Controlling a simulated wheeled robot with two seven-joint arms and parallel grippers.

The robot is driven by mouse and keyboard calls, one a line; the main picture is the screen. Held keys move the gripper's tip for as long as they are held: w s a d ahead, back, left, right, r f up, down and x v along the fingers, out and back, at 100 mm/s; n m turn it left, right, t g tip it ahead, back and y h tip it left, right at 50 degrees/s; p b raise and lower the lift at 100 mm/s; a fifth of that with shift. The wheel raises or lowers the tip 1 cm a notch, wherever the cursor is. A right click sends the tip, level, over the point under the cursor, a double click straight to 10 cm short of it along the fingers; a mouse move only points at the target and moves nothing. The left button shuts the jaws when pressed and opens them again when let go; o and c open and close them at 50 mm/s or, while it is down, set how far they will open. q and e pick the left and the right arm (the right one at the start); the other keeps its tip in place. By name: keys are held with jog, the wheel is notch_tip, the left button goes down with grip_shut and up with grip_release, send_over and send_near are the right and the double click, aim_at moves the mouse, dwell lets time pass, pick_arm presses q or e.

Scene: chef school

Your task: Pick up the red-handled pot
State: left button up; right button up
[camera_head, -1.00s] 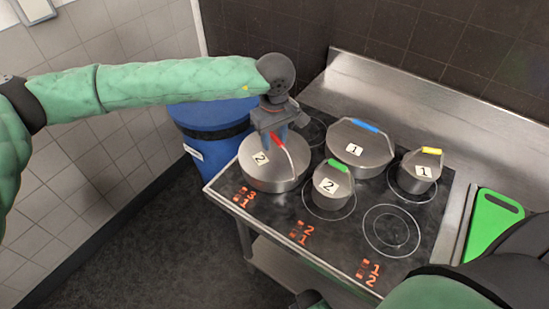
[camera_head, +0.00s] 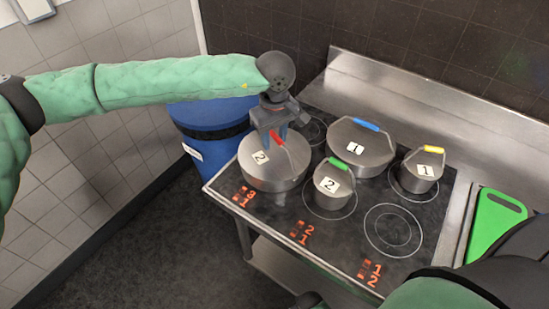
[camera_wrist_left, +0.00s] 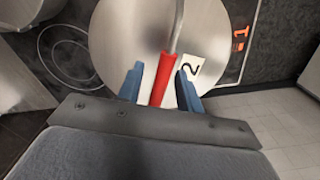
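The red-handled pot (camera_head: 262,176) is a wide, lidded steel pot marked 2 at the left front of the stove. Its red handle (camera_wrist_left: 160,80) is a bar with a grey metal arch. My left gripper (camera_head: 278,136) points down over this pot. In the left wrist view its two blue fingers (camera_wrist_left: 160,86) stand on either side of the red handle, with small gaps visible, so it looks open. I cannot tell whether the pot touches the stove. My right arm (camera_head: 440,292) shows at the bottom right; its fingers do not show.
A blue-handled pot (camera_head: 366,158), a green-handled pot (camera_head: 334,198) and a yellow-handled pot (camera_head: 415,178) stand close by on the stove. The front right burner (camera_head: 392,230) is empty. A blue bin (camera_head: 212,118) stands left; a green board (camera_head: 492,225) lies right.

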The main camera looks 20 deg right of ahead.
pick_arm(q)
jog(key=shift+f+b, duration=0.1)
jog(key=shift+b, duration=0.25)
dwell(0.5)
grip_shut()
dwell(1.2)
